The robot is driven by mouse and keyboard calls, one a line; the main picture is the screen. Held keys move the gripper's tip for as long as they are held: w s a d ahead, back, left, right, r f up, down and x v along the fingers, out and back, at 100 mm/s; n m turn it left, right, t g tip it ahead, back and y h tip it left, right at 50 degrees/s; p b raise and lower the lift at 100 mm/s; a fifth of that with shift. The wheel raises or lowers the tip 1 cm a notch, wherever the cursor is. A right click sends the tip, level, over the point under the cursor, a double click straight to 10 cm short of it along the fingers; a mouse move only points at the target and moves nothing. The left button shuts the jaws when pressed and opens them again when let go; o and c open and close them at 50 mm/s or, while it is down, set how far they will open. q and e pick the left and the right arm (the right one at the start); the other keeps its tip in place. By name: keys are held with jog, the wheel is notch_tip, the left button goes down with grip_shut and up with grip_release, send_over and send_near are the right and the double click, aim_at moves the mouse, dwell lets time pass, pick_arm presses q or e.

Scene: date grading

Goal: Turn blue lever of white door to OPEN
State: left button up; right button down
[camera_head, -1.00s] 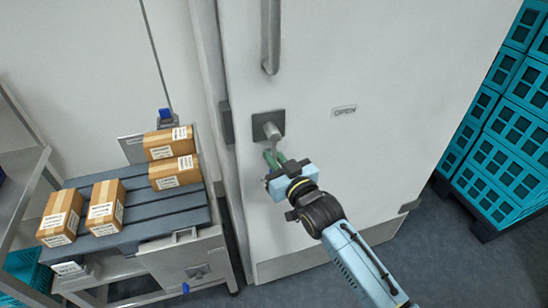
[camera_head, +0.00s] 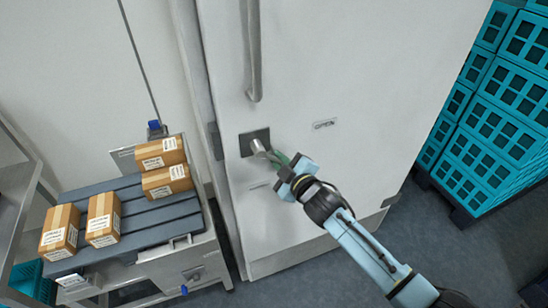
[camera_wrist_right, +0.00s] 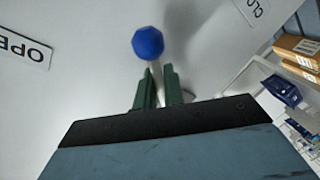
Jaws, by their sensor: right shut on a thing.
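The white door (camera_head: 340,60) fills the middle of the head view. Its lever (camera_head: 258,147) is a metal shaft on a dark square plate and slants down and right. My right gripper (camera_head: 281,160), with green fingers, is shut on the lever shaft. In the right wrist view the fingers (camera_wrist_right: 157,88) lie on both sides of the shaft, and the blue ball knob (camera_wrist_right: 148,43) shows beyond them. The knob is hidden in the head view. The OPEN label (camera_head: 324,125) is right of the lever, above its present line. A small label (camera_head: 259,185) sits below the plate. My left gripper is not in view.
A long vertical handle (camera_head: 254,50) is on the door above the lever. A slatted conveyor (camera_head: 140,225) with several cardboard boxes stands at the left. Stacked teal crates (camera_head: 500,120) stand at the right. The floor between door and crates is clear.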

aim_at(281, 138)
jog(key=r+n+p, duration=0.1)
jog(key=d+n+p, duration=0.1)
jog(key=r+n+h+p, duration=0.1)
jog(key=n, duration=0.1)
jog(key=shift+w+d+r, duration=0.2)
jog(key=shift+w+r, duration=0.05)
jog(key=shift+r, duration=0.1)
jog(key=shift+d+r+n+h+p, duration=0.2)
jog(key=shift+r+n+h+p, duration=0.5)
jog(key=shift+r+n+p, duration=0.7)
jog(key=shift+f+n, duration=0.25)
jog(key=shift+n, duration=0.05)
jog(key=c, duration=1.6)
grip_release()
jog(key=v, duration=1.3)
jog(key=shift+s, duration=0.15)
jog(key=shift+f, duration=0.1)
